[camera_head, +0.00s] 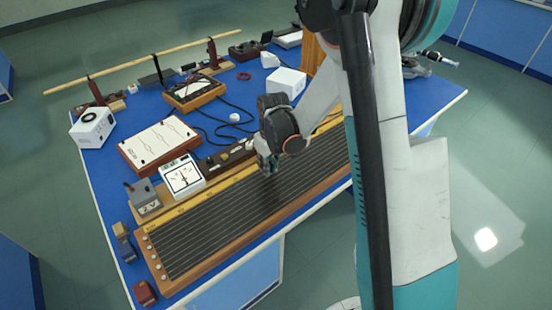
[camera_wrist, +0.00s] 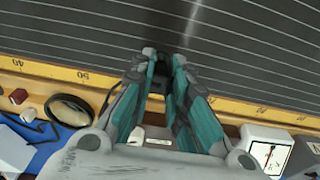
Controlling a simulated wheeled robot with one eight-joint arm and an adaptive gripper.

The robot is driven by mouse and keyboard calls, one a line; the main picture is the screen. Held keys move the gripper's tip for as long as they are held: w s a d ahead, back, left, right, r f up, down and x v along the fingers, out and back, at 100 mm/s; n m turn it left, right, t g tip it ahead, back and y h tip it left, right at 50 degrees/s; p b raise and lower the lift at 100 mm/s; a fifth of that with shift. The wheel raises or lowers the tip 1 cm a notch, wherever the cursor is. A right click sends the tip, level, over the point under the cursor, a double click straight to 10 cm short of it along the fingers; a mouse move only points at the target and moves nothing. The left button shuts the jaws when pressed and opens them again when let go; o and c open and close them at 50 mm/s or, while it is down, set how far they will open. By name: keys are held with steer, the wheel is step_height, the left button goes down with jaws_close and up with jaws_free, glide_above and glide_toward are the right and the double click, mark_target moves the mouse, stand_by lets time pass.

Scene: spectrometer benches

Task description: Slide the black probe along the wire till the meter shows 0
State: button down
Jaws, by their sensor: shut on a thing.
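The wire board (camera_head: 178,262) is a wooden frame with several long parallel wires over a dark bed and a yellow ruler along one side. My gripper (camera_head: 268,166) is over the board, near its ruler side. In the wrist view my gripper (camera_wrist: 160,62) is shut on the black probe (camera_wrist: 160,70), a small dark piece between the teal fingers; its tip against the wires is hard to make out. The white meter (camera_head: 183,176) with a red needle stands beside the board. It also shows in the wrist view (camera_wrist: 268,152); its reading is too small to tell.
A grey box (camera_head: 143,198) stands left of the meter, and a white panel in a wooden frame (camera_head: 158,143) behind it. A red block (camera_head: 145,293) lies at the board's near left end. A white box (camera_head: 286,83) stands farther back. Black cables cross the blue table.

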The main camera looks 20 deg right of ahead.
steer(key=shift+f, duration=0.25)
steer(key=shift+f, duration=0.25)
steer(key=shift+s+a+b, duration=0.2)
steer(key=shift+a, duration=0.3)
steer(key=shift+s+a+b, duration=0.15)
steer(key=shift+a+b, duration=0.05)
steer(key=shift+a, duration=0.3)
steer(key=shift+s+f+b, duration=0.1)
steer(key=shift+f+b, duration=0.1)
steer(key=shift+b, duration=0.1)
stand_by(1.7)
stand_by(2.6)
steer(key=c, duration=1.5)
jaws_free()
steer(key=shift+o, duration=0.2)
steer(key=shift+r, duration=0.1)
